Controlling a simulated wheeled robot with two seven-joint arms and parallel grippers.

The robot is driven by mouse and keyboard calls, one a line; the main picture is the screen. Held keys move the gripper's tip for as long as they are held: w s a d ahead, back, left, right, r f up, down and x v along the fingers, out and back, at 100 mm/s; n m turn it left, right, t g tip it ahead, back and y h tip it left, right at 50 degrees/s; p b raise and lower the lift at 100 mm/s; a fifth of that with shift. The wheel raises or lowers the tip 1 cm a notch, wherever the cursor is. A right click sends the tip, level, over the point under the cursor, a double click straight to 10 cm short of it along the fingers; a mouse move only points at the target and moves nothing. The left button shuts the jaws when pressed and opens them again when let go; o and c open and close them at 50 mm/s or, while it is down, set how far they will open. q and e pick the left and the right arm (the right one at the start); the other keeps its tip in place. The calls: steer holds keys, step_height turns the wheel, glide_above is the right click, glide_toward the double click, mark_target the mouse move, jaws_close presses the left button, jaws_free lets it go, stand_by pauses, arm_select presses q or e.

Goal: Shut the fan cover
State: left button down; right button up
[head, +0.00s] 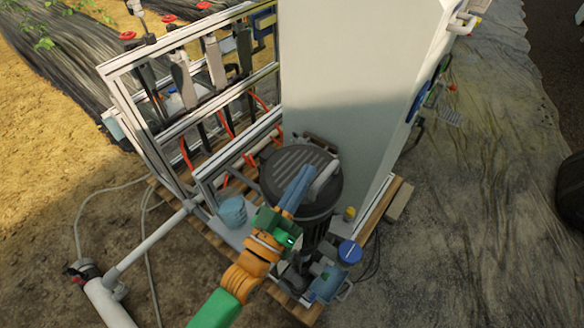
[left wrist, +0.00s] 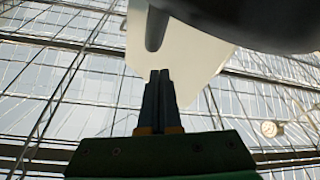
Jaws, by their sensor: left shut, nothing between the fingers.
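A dark grey round cover with ribs, which looks like the fan cover (head: 283,170), lies at the top of a dark upright motor (head: 315,232) in the middle of the head view. I cannot tell whether it sits flush. A light grey bar (head: 327,177) shows at its right side. My left gripper (head: 306,171) is shut and empty, its fingers over the cover in the picture; I cannot tell if they touch it. In the left wrist view the closed fingertips (left wrist: 160,74) point up, below a large dark rounded shape (left wrist: 240,22) with a downward prong. My right gripper is out of view.
A tall pale cabinet (head: 360,75) stands right behind the motor. A metal frame with pipes and red-handled valves (head: 185,80) is at the left. A light blue bucket (head: 232,212) and a blue-lidded container (head: 349,252) stand near the motor on the pallet.

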arm_select(q)
steer(key=shift+s+d+f+m+g+h+b, duration=0.25)
steer(key=shift+d+f+m+b, duration=0.1)
steer(key=shift+f+m, duration=0.25)
steer(key=shift+s+d+f+m+g+h+b, duration=0.15)
steer(key=shift+s+d+f+m+h+b, duration=0.15)
steer(key=shift+f+m, duration=0.3)
steer(key=shift+w, duration=0.1)
